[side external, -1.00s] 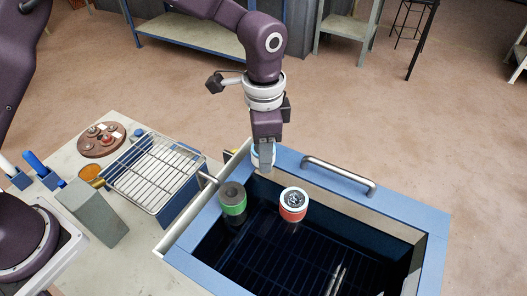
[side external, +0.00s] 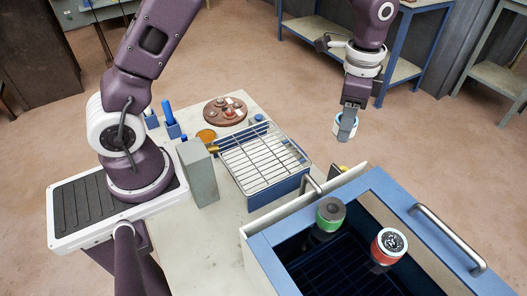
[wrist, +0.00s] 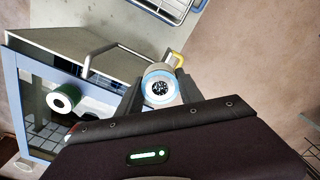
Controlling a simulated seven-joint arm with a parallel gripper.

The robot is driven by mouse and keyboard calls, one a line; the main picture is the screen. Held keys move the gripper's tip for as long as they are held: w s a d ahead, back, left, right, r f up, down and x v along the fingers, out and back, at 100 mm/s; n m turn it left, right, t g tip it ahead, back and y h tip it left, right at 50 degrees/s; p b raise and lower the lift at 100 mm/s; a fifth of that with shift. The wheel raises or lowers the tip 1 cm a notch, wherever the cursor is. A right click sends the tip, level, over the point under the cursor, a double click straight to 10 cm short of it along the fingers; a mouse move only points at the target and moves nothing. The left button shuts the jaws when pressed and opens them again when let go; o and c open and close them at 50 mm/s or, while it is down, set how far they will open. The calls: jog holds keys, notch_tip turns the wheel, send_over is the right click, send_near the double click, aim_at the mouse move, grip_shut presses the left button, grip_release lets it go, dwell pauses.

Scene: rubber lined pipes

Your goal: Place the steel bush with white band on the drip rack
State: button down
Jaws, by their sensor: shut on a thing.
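My gripper (side external: 347,126) is shut on a steel bush with a pale white to light-blue band (side external: 343,134). It holds the bush in the air beyond the far side of the blue-rimmed tank, to the right of the drip rack. The bush (wrist: 160,86) also shows between the fingers in the wrist view, its round end facing the camera. The drip rack (side external: 262,158) is a wire grid over a blue tray on the bench, with nothing on its grid. Part of the rack shows at the top of the wrist view (wrist: 172,8).
A green-banded bush (side external: 330,214) and a red-banded bush (side external: 389,245) are at the dark tank (side external: 262,246). A metal handle (side external: 448,238) stands up from its rim. A grey block (side external: 198,172) and a round brown board with small parts (side external: 226,110) are near the rack.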

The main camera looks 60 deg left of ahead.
jog(key=s+a+f, duration=0.2)
jog(key=a+f, duration=0.3)
jog(key=a, duration=0.6)
send_over(260, 152)
notch_tip(260, 152, down, 5)
notch_tip(260, 152, down, 10)
jog(key=shift+r, duration=0.1)
jog(key=c, duration=0.8)
grip_release()
jog(key=shift+o, duration=0.2)
